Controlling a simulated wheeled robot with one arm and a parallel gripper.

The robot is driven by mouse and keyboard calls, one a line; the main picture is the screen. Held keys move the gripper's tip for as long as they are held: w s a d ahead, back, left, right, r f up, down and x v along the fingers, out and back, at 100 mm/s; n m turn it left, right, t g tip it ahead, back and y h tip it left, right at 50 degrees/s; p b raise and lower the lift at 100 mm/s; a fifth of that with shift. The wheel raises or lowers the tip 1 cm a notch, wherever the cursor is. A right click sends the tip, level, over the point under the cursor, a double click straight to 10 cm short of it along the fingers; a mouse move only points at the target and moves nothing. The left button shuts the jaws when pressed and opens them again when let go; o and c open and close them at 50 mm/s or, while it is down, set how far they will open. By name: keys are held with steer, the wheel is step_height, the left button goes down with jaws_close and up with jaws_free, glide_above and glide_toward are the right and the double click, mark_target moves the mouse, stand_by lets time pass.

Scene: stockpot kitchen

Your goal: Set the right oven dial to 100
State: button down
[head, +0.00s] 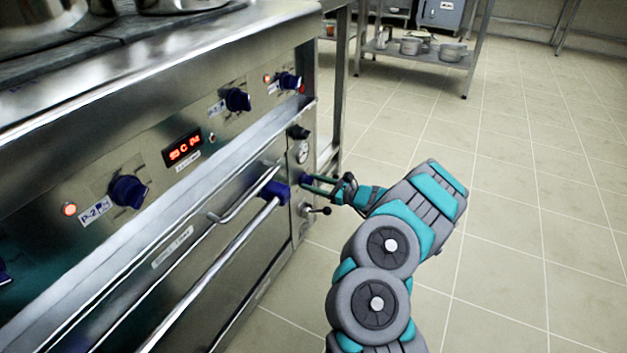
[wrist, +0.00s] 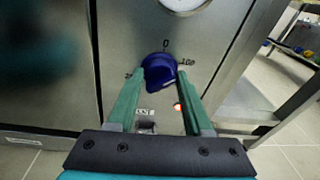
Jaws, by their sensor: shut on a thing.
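The right oven dial (wrist: 160,72) is a dark blue knob on the steel panel, between my two fingertips in the wrist view. A 0 is printed above it, a 100 at its upper right, and a partly hidden number at its left. I cannot tell which mark its pointer faces. My gripper (wrist: 161,78) is shut on the dial, one finger on each side. In the head view my gripper (head: 309,185) reaches in from the right to the narrow panel at the oven's right end, and the dial is mostly hidden there.
A round gauge (head: 302,152) sits above the dial, and a lever with a black knob (head: 318,210) sticks out below. The oven door handle (head: 240,245) is to the left. A small red light (wrist: 177,107) glows below the dial. The floor at right is clear.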

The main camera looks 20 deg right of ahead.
steer(key=shift+m+p, duration=0.4)
steer(key=shift+m, duration=0.5)
steer(key=shift+a, duration=0.1)
steer(key=shift+c, duration=1.6)
jaws_free()
steer(key=v, duration=0.7)
steer(key=shift+s+d, duration=0.3)
steer(key=shift+d, duration=0.05)
